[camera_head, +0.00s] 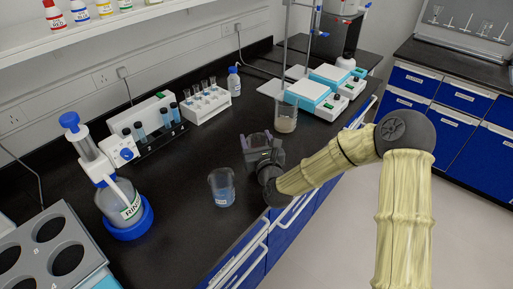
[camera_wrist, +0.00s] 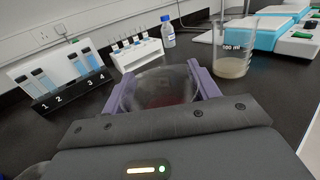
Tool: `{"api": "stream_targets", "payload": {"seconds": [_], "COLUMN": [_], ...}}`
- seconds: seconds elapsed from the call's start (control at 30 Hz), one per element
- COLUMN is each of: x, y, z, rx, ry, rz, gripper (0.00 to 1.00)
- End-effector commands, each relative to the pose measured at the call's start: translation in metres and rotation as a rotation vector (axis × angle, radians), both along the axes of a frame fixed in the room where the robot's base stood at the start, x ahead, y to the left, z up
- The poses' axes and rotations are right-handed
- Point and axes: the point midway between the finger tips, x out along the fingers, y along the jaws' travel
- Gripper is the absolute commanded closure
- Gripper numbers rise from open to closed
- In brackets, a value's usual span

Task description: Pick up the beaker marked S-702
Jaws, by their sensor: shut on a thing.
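My gripper (camera_head: 264,154) is over the black bench, its purple fingers closed on either side of a clear glass beaker (camera_head: 257,141). In the wrist view the held beaker (camera_wrist: 158,90) sits between the fingers, with a reddish tint inside. I cannot read any marking on it, nor tell if its base touches the bench. A beaker with blue liquid (camera_head: 222,190) stands to the left and nearer. A beaker with cloudy beige liquid (camera_head: 286,121) stands farther back; it shows at right in the wrist view (camera_wrist: 234,62) with a "100 ml" mark. No S-702 label is legible.
A tube rack (camera_head: 207,104) and a numbered tube holder (camera_head: 152,128) stand by the wall. A blue-capped bottle (camera_head: 234,82) is behind. Blue-white hotplates (camera_head: 308,97) stand at the back right. The bench front edge runs beneath my arm.

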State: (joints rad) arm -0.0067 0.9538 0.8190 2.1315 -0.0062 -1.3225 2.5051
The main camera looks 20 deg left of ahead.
Motion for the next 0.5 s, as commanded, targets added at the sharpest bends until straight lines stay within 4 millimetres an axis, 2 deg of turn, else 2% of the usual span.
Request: {"api": "stream_targets", "payload": {"seconds": [0.1, 0.23, 0.33, 0.5], "x": [0.001, 0.000, 0.000, 0.000], "y": [-0.001, 0.000, -0.001, 0.000], "z": [0.027, 0.049, 0.059, 0.065], "rx": [0.002, 0.001, 0.001, 0.001], "ry": [-0.005, -0.004, -0.002, -0.001], "rz": [-0.002, 0.000, -0.001, 0.000], "gripper": [0.64, 0.64, 0.64, 0.64]}}
